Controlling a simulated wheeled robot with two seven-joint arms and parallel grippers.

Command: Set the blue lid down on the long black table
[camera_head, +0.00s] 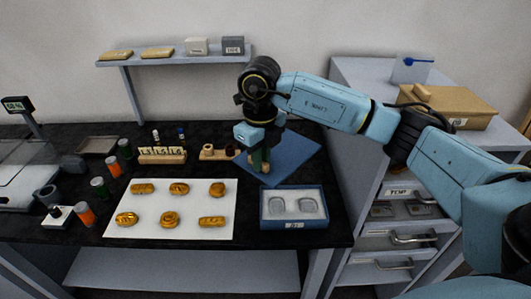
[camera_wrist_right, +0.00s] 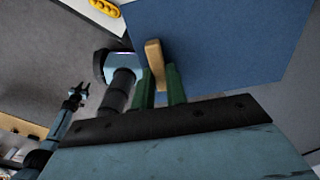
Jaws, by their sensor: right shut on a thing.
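The blue lid (camera_head: 297,158) is a flat square plate with a wooden handle. My right gripper (camera_head: 260,165) is shut on that handle over the right end of the long black table (camera_head: 335,225). In the right wrist view the gripper's green fingers (camera_wrist_right: 160,88) pinch the wooden handle (camera_wrist_right: 155,62) against the blue lid (camera_wrist_right: 225,45). Whether the lid touches the table or hangs just above it I cannot tell. A small dark claw on a blue arm (camera_wrist_right: 74,98) in the right wrist view looks like my left gripper; its jaws are too small to read.
A blue box (camera_head: 293,222) with two clear pieces stands in front of the lid. A white sheet (camera_head: 185,232) with several gold pieces lies to the left. A wooden holder (camera_head: 218,152) is close to the lid's left. A drawer cabinet (camera_head: 345,75) stands at the right.

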